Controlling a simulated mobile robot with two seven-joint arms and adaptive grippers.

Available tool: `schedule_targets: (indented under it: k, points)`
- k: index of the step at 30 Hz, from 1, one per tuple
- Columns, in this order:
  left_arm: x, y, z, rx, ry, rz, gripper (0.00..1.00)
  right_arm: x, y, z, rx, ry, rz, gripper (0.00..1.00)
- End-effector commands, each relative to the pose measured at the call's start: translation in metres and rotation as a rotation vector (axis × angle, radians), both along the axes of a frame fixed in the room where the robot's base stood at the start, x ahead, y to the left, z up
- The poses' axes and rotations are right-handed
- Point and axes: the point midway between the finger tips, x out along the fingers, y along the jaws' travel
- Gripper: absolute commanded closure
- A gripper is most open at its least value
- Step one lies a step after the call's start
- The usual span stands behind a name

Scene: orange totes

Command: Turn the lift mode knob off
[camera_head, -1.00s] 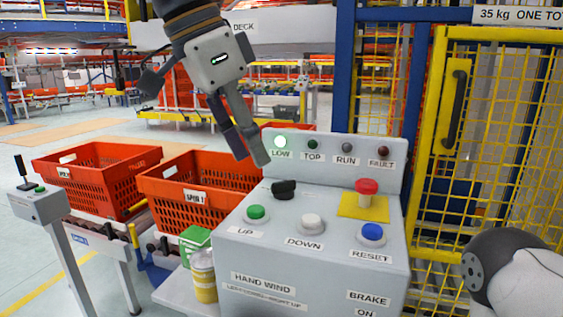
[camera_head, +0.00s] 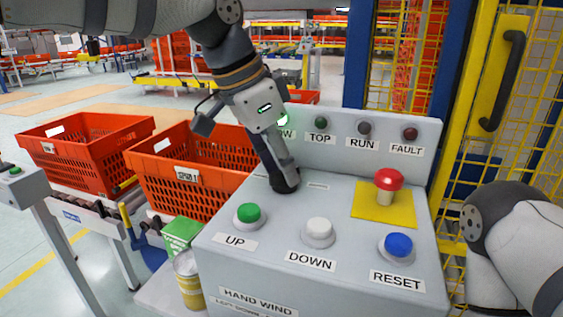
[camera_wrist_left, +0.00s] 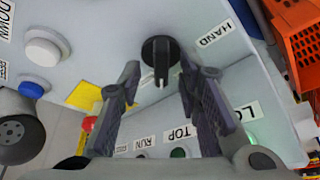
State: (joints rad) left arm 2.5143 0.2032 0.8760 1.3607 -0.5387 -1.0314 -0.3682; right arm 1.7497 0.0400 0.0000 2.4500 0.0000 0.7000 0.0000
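The lift mode knob is a black rotary knob on the grey sloped panel (camera_head: 340,205), behind the green UP button. In the head view my left gripper (camera_head: 282,172) reaches down over the knob (camera_head: 285,187) and hides most of it. In the left wrist view the knob (camera_wrist_left: 160,52) has its bar handle pointing between the two fingertips of my left gripper (camera_wrist_left: 160,72). The fingers are open, one on each side of the handle, with a gap visible on both sides. My right gripper is out of view.
On the panel are a green UP button (camera_head: 249,213), white DOWN button (camera_head: 318,230), blue RESET button (camera_head: 398,246) and red mushroom button (camera_head: 388,181) on a yellow plate. Indicator lamps line the upright back plate (camera_head: 340,120). Orange totes (camera_head: 88,165) stand to the left.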

Motion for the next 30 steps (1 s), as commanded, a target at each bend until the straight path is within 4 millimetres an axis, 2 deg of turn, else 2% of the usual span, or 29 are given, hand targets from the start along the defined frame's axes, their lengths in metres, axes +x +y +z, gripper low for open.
schedule_targets:
  k: [7,12,23,30]
  points:
    - [0.0003,-0.0007,-0.0021,0.0,0.0,0.0,0.68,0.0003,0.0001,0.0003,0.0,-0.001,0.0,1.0]
    - [0.0003,-0.0006,-0.0019,0.0,0.0,0.0,1.0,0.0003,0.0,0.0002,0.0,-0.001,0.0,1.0]
    - [0.0001,-0.0001,-0.0016,0.003,-0.001,0.027,1.0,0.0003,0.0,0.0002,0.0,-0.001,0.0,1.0]
    - [-0.0008,-0.0008,-0.0011,0.003,-0.002,0.161,1.0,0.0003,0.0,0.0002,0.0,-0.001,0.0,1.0]
